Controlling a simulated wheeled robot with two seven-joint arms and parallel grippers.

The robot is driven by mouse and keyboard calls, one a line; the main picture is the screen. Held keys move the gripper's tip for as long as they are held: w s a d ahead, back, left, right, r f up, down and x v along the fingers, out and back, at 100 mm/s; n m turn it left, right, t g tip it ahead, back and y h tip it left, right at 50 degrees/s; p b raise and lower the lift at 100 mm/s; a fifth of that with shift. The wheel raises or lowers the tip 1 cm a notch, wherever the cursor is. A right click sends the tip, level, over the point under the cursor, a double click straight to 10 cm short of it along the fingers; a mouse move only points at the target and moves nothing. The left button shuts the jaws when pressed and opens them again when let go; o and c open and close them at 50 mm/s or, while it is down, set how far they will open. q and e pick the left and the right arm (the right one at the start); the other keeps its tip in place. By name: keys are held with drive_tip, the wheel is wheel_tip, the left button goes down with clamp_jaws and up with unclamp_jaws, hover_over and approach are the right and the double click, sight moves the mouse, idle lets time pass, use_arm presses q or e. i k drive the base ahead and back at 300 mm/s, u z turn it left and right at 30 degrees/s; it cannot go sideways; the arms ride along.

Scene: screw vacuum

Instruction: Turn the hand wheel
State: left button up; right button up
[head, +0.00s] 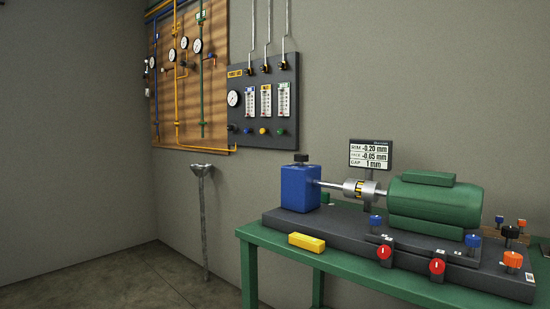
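I cannot make out a clear hand wheel in the head view. Round knobs show on a dark base plate (350,235) on a green bench at the right: a red knob (384,253), another red knob (437,267), a blue knob (472,240) and an orange knob (513,260). A blue block (300,187) with a black knob (301,158) on top is joined by a shaft and coupling (362,191) to a green motor (432,203). Neither of my grippers is in view.
The green bench (290,258) carries a yellow block (307,242). A display (370,155) stands behind the coupling. A gauge panel (264,110) and a wooden pipe board (190,70) hang on the wall. A grey standpipe (203,225) stands left of the bench. Floor at the lower left is clear.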

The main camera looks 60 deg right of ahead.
sight(301, 158)
drive_tip(key=i, duration=1.7)
drive_tip(key=z, duration=2.45)
